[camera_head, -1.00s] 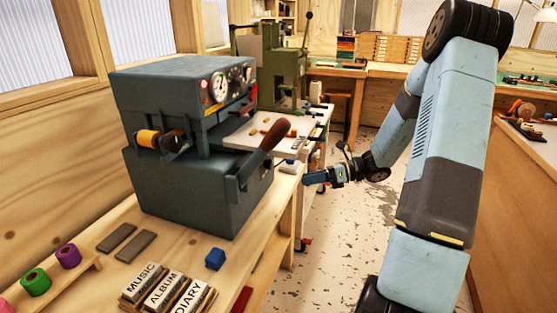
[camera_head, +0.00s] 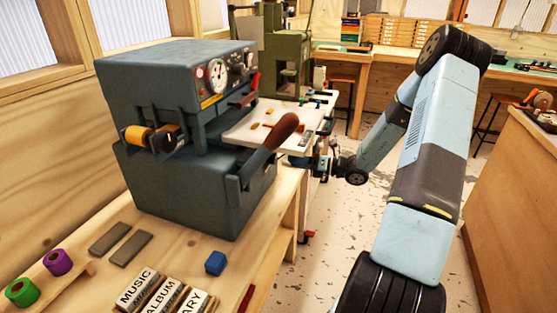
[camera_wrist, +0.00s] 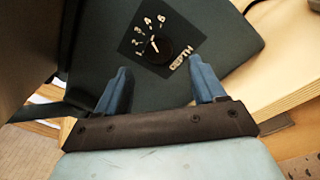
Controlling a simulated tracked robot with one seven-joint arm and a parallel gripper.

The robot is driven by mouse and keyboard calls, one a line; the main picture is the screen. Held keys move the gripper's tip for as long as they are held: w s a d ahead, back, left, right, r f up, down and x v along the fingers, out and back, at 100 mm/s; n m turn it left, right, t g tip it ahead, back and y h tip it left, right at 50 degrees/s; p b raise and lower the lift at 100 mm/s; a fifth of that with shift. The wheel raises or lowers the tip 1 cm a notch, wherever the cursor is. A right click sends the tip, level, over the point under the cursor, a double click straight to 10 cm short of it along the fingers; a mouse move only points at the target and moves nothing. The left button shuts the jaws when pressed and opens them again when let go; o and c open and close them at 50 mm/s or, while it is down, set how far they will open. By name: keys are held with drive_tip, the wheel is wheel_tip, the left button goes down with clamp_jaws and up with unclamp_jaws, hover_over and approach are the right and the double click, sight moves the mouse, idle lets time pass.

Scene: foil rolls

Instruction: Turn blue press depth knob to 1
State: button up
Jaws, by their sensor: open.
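The blue-grey press (camera_head: 175,185) stands on the wooden bench in the head view. Its depth knob is hidden there. In the wrist view the depth knob (camera_wrist: 157,47) is a dark round knob with a white pointer on a black plate with white numbers and the word DEPTH. The pointer leans up and left in the picture; the number it marks is too small to read surely. My gripper (camera_wrist: 160,80) is open and empty, its two blue fingers apart, with the knob showing beyond and between them. In the head view my gripper (camera_head: 320,165) is right of the press, past its handle.
The press's lever with a brown handle (camera_head: 282,131) sticks out near my gripper. A white table (camera_head: 250,130) with small parts adjoins the press. A green machine (camera_head: 285,55) stands behind. A blue cube (camera_head: 215,263) and type blocks (camera_head: 165,296) lie on the front bench. Floor to the right is free.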

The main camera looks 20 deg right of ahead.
sight(276, 159)
drive_tip(key=x, duration=0.6)
drive_tip(key=shift+w+a, duration=0.15)
drive_tip(key=shift+a, duration=0.2)
drive_tip(key=c, duration=1)
drive_tip(key=shift+c, duration=0.2)
